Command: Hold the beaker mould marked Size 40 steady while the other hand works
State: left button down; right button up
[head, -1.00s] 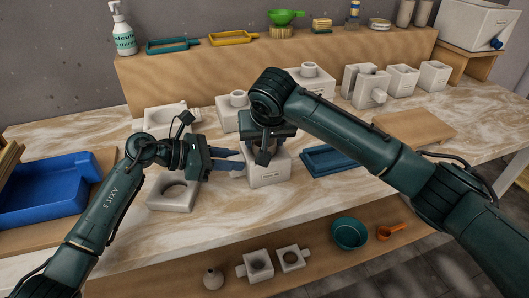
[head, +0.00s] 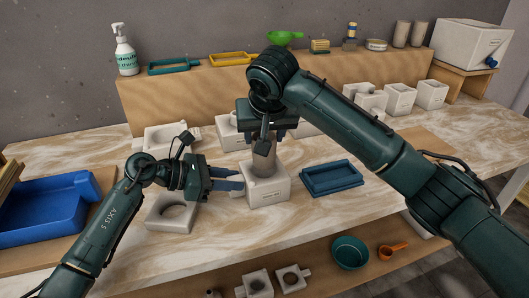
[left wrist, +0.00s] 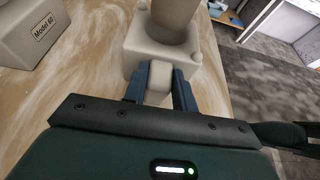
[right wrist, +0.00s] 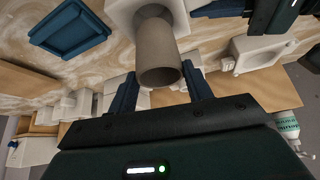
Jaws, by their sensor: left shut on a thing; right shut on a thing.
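The pale beaker mould (head: 267,190) stands upright on the marbled table, with a small front label I cannot read. In the left wrist view, my left gripper (left wrist: 160,75) is shut on the side lug (left wrist: 160,80) of the mould (left wrist: 152,52). My left gripper (head: 237,186) reaches it from the left in the head view. A grey-brown beaker (head: 264,157) stands up out of the mould's top. My right gripper (head: 266,135) is shut on that beaker from above. The beaker's open rim faces the camera in the right wrist view (right wrist: 158,55), between the fingers. Its lower end is hidden in the mould.
A white mould with a round opening (head: 172,212) sits left of the held mould. A blue tray (head: 331,178) lies close on the right. Another mould, labelled Model 60 (left wrist: 42,27), is nearby. A blue basin (head: 45,210) stands far left.

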jog(key=shift+r, duration=1.7)
pick_arm(q)
jog(key=c, duration=1)
grip_release()
jog(key=shift+c, duration=0.2)
